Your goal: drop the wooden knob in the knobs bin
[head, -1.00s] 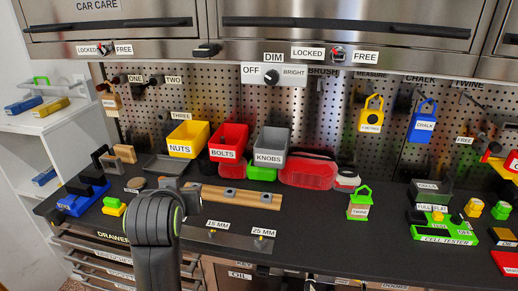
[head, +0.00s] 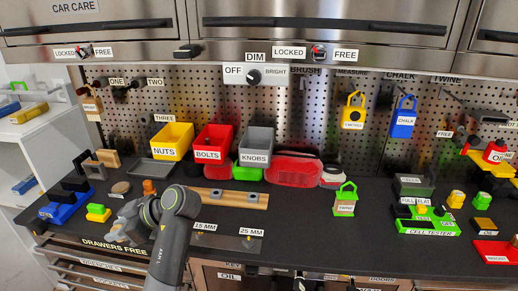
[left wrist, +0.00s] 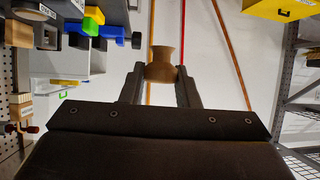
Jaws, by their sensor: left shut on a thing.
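The wooden knob (left wrist: 160,66) is a tan, waisted piece held between the two fingertips of my left gripper (left wrist: 160,78) in the left wrist view. In the head view my left gripper (head: 120,228) points left above the bench's front left edge, and I cannot make out the knob there. The knobs bin is the grey open bin labelled KNOBS (head: 257,143), at the back of the bench, to the right of the gripper and well apart from it. Its inside floor is hidden. My right gripper is not in view.
The red BOLTS bin (head: 212,138) and yellow NUTS bin (head: 170,136) stand left of the knobs bin. A wooden rail (head: 232,198) lies in front. A red translucent case (head: 293,172) is to the right.

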